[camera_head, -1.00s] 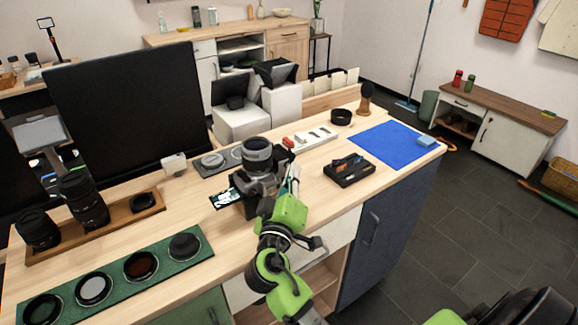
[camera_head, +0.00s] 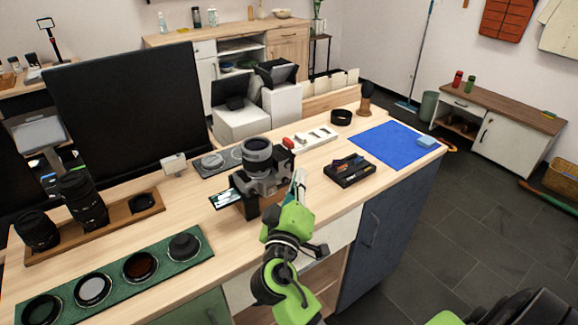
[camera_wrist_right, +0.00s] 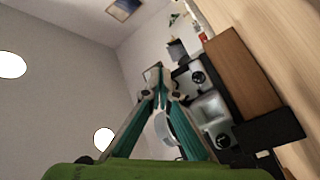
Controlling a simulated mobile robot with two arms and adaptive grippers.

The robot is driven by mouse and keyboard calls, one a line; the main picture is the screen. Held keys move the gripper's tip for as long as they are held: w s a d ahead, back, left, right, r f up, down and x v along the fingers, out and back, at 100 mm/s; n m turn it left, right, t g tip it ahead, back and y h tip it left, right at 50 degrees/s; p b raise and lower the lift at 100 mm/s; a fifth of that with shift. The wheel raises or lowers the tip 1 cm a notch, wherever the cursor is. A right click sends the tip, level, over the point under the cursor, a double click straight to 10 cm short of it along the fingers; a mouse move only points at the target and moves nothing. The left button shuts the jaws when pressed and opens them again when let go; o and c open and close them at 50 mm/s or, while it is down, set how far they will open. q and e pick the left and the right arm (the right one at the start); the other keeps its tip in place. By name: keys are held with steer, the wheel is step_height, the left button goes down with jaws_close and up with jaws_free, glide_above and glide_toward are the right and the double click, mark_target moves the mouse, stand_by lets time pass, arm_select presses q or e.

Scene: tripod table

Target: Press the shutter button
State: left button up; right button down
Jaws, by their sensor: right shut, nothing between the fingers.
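I cannot clearly pick out the shutter button. My right gripper (camera_head: 299,178) is at the near right side of the camera; in the right wrist view (camera_wrist_right: 160,92) its teal fingers are closed with nothing between them. Its tips look close to the camera; I cannot tell whether they touch it. My left gripper is not in view.
A black tray (camera_head: 350,176) and a blue mat (camera_head: 388,145) lie to the right. A wooden lens tray (camera_head: 100,228) and a green mat with round filters (camera_head: 120,284) lie to the left. A large black monitor (camera_head: 130,105) stands behind.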

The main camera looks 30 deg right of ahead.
steer(key=s, duration=0.4)
steer(key=shift+d, duration=0.15)
stand_by(0.7)
